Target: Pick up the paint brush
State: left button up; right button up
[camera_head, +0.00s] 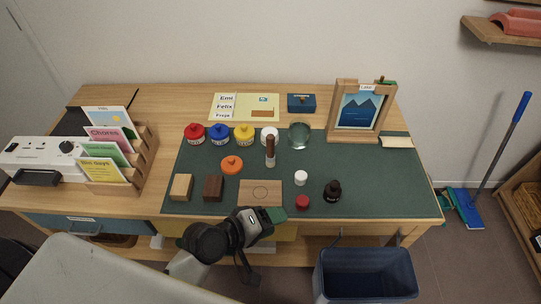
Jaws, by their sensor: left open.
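A slim tool with a dark brown handle and a paler lower end (270,150) stands or lies near the middle of the green mat (330,170); it looks most like the paint brush, but it is too small to be sure. My left gripper (262,217) is open and empty at the mat's front edge. It is in front of the light wooden plate (260,200), well short of the brush. My right gripper is not in view.
Red (194,134), blue (219,134) and yellow (244,135) paint pots, a white pot and a glass jar (299,136) line the back. An orange lid (232,165), wooden blocks (213,188) and a dark bottle (333,191) stand nearer. A picture frame (361,113) is at right.

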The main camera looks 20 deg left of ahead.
pick_arm(q)
jog(key=w+r+n+t, duration=0.3)
jog(key=w+n+t, duration=0.25)
jog(key=n, duration=0.35)
jog(key=n+t+y, duration=0.3)
jog(key=n+y, duration=0.5)
jog(key=n, duration=1)
send_near(269, 147)
jog(key=shift+w, duration=1.1)
jog(key=shift+w+a+n, duration=0.15)
jog(key=shift+w+n, duration=0.25)
jog(key=shift+n, duration=0.1)
jog(key=w, duration=1)
jog(key=shift+d+f+b, duration=0.1)
jog(key=shift+d+b, duration=0.3)
jog(key=shift+c, duration=0.3)
grip_shut()
